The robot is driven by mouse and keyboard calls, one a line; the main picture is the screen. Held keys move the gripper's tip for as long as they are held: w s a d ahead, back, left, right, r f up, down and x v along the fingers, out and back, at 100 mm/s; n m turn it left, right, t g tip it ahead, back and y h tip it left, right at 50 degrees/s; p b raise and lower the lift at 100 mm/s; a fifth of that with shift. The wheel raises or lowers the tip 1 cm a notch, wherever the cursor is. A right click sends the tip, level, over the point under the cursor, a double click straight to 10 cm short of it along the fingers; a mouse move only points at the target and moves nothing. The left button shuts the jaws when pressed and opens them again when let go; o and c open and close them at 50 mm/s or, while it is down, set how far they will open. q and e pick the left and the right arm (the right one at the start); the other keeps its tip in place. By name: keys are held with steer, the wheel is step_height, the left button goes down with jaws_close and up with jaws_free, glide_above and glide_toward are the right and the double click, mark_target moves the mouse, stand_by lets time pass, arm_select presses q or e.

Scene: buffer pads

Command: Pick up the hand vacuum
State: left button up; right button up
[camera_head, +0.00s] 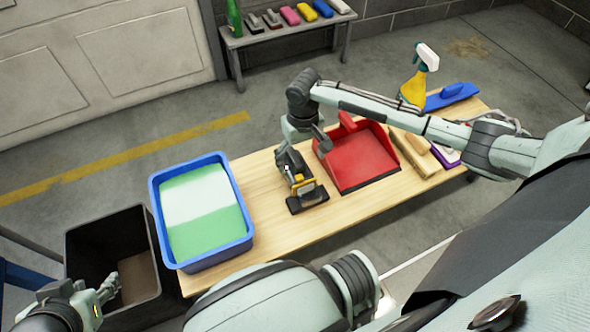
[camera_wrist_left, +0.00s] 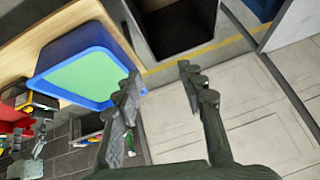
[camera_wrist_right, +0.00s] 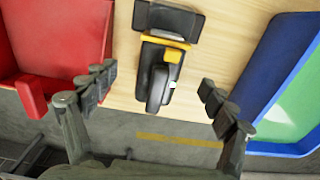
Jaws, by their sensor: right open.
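The hand vacuum (camera_head: 299,181) is black and grey with a yellow band. It lies on the wooden table between the blue tub and the red dustpan. In the right wrist view the vacuum (camera_wrist_right: 164,67) lies ahead, between the spread fingers. My right gripper (camera_wrist_right: 155,95) is open and empty, above the vacuum's handle end; in the head view its fingers (camera_head: 305,143) partly hide that end. I cannot see any contact. My left gripper (camera_wrist_left: 160,80) is open and empty; in the head view it (camera_head: 105,290) is at the lower left, near the black bin.
A blue tub (camera_head: 245,243) with green and white contents stands left of the vacuum. A red dustpan (camera_head: 362,160) lies close on its right. Wooden blocks, a yellow spray bottle (camera_head: 413,90) and a blue float (camera_head: 452,96) are further right. A black bin (camera_head: 85,240) stands at the left.

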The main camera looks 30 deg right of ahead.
mark_target(300, 166)
steer(key=shift+s+f, duration=0.1)
steer(key=shift+f, duration=0.75)
steer(key=f, duration=0.1)
steer(key=f+b, duration=0.1)
steer(key=f, duration=0.2)
steer(key=shift+w+a+f, duration=0.15)
steer(key=shift+w, duration=0.1)
arm_select(q)
steer(key=w+d+r+t+h, duration=0.2)
steer(key=w+d+r+t, duration=0.2)
steer(key=w+d+r, duration=0.1)
steer(key=shift+w+d+m+b, duration=0.3)
steer(key=shift+w+d+m, duration=0.15)
steer(key=shift+d, duration=0.2)
arm_select(e)
steer(key=shift+f, duration=0.15)
arm_select(q)
steer(key=shift+r, duration=0.1)
arm_select(e)
steer(key=c, duration=1.8)
steer(key=shift+c, duration=0.2)
